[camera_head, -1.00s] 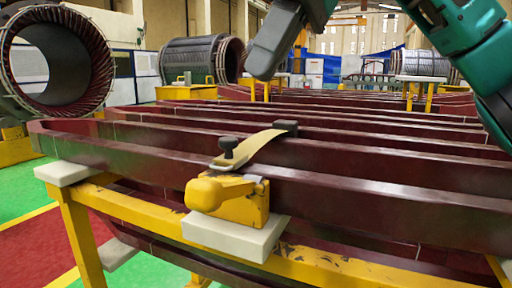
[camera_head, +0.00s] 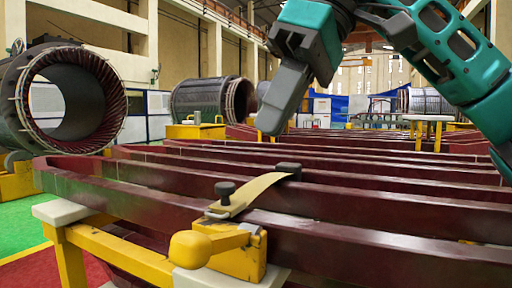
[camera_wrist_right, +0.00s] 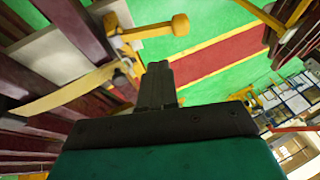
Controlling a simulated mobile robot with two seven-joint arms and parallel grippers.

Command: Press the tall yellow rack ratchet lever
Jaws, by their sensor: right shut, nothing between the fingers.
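The yellow ratchet lever ends in a rounded knob (camera_head: 190,249) low in the head view. Its arm joins a yellow ratchet body (camera_head: 240,262) on the yellow rack's front edge. A tan strap (camera_head: 250,195) runs from the ratchet over the dark red bars. My right gripper (camera_head: 270,122) is shut and empty, above and behind the ratchet in the head view, apart from it. In the right wrist view, the closed fingers (camera_wrist_right: 157,82) point toward the lever knob (camera_wrist_right: 180,24), with a gap between them. My left gripper is out of view.
Long dark red bars (camera_head: 370,222) lie across the yellow rack (camera_head: 125,252), with white pads (camera_head: 62,212) under them. A large stator ring (camera_head: 75,98) stands at the left, and another cylinder (camera_head: 205,98) behind. Open space lies above the bars.

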